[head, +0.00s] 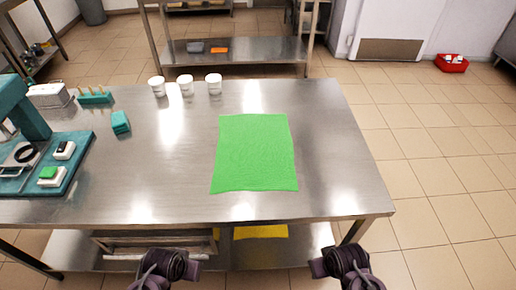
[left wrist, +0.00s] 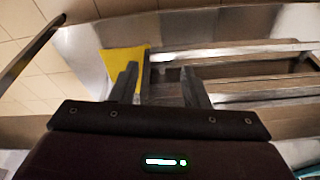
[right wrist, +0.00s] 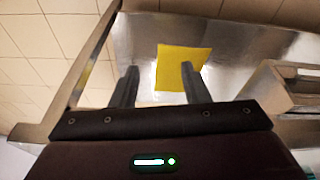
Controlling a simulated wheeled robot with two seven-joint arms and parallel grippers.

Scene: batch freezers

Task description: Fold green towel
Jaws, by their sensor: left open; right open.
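The green towel (head: 254,153) lies flat and spread out on the steel table (head: 345,190), right of the table's middle. My left gripper (head: 198,262) is below the table's front edge in the head view, apart from the towel. In the left wrist view its two fingers (left wrist: 160,85) are spread with nothing between them. My right gripper (head: 318,265) is also below the front edge, to the right. In the right wrist view its fingers (right wrist: 158,85) are apart and empty. The green towel shows in neither wrist view.
Several white cups, including one cup (head: 214,84), stand at the table's back. A teal block (head: 121,122) and a teal machine (head: 25,115) are at the left. A yellow cloth (head: 260,231) lies on the lower shelf. The tabletop around the towel is clear.

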